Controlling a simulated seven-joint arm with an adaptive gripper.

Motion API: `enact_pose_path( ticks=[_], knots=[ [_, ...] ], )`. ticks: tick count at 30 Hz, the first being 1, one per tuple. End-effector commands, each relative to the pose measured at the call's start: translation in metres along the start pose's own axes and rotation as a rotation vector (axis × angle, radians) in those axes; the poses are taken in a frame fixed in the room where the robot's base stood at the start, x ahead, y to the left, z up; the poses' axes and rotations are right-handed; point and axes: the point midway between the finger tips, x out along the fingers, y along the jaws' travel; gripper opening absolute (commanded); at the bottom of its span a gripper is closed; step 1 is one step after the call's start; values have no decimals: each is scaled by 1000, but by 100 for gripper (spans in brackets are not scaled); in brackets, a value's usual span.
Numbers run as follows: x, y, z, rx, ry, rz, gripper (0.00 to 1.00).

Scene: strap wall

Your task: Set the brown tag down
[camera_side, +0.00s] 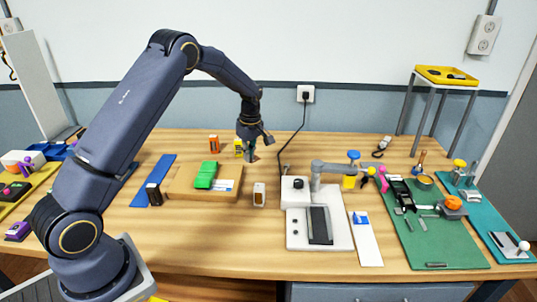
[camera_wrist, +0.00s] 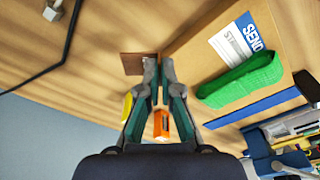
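The brown tag (camera_wrist: 131,63) is a small dark-brown square at the fingertips in the wrist view. The left finger covers part of it, and most of it sticks out to the left of that finger. My gripper (camera_wrist: 159,66) points down with its fingertips close together and a narrow gap between them. Whether the fingers press on the tag or it lies just beneath them does not show. In the side view my gripper (camera_side: 251,158) is low over the table, just right of the cardboard box's back corner. I cannot make out the tag there.
The cardboard box (camera_side: 180,184) with a green bundle (camera_side: 206,174) and a white-and-blue label stands to the left. Yellow (camera_side: 238,147) and orange (camera_side: 213,143) boxes stand close behind. A small brown-and-white block (camera_side: 259,194) is in front. A black cable (camera_side: 291,139) and white device (camera_side: 297,228) are to the right.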

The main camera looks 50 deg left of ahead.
Motion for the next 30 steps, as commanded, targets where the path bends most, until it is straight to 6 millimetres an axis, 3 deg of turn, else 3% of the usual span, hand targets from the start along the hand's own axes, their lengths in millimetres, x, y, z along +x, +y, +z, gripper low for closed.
enact_pose_path(
  ticks=[1,6,11,18,29,30],
  knots=[
    [12,8,-2,-1,0,-2,0],
    [31,24,-4,0,1,0,0],
    [39,31,-5,0,2,1,0],
    [70,32,-1,0,0,0,0],
    [74,32,-1,0,1,1,0],
    [74,32,-1,0,2,2,6]
  ],
)
